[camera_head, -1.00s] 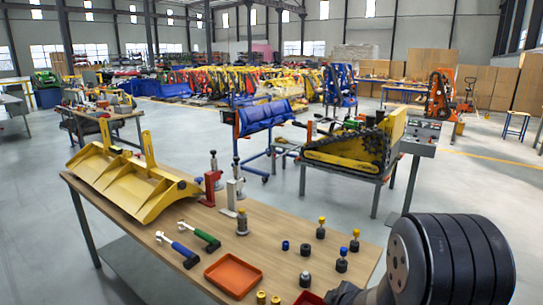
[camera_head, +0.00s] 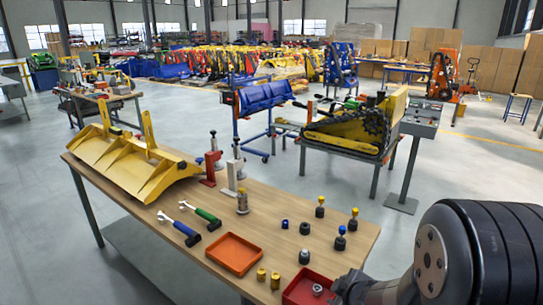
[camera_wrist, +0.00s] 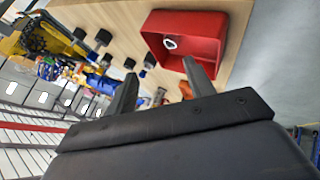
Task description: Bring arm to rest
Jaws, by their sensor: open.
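My arm (camera_head: 470,255) shows at the right edge of the head view, beside the near right corner of the wooden workbench (camera_head: 338,262). My gripper's fingers are outside the head view. A red bin (camera_wrist: 208,22) lies just beyond the right finger in that view, with a small metal ring-like part inside. The same red bin (camera_head: 290,293) shows at the near edge of the bench in the head view.
On the bench are an orange tray (camera_head: 234,236), a yellow bucket (camera_head: 130,172), a red stand (camera_head: 211,170), blue- and green-handled tools, and several knobbed parts. A tracked carrier (camera_head: 350,136) stands behind on a table. The floor to the right (camera_head: 455,170) is clear.

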